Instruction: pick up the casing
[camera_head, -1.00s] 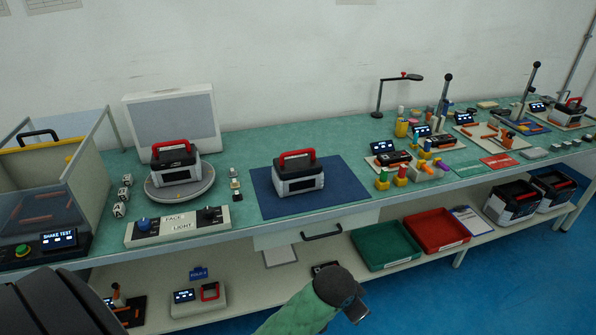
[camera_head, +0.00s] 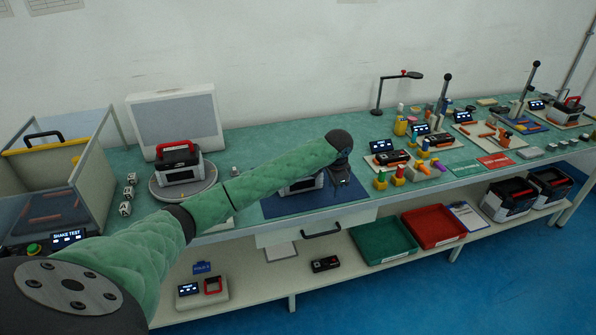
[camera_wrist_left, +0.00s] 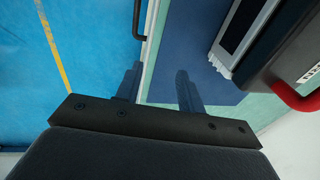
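A grey and black casing with a red handle (camera_head: 301,187) stands on the blue mat (camera_head: 350,190) and is mostly hidden behind my left arm in the head view. In the left wrist view the casing (camera_wrist_left: 262,40) is at the upper right, with part of its red handle (camera_wrist_left: 295,98). My left gripper (camera_wrist_left: 157,88) is open and empty, its two fingers apart over the mat's edge, to the side of the casing and not touching it. In the head view the left gripper (camera_head: 343,183) is just right of the casing. My right gripper is not in view.
A similar casing (camera_head: 178,163) stands on a round turntable (camera_head: 160,192) to the left. Colored parts (camera_head: 400,175) and small devices crowd the bench at right. Green (camera_head: 385,242) and red (camera_head: 435,228) trays sit on the lower shelf. A drawer handle (camera_head: 322,231) is below the bench edge.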

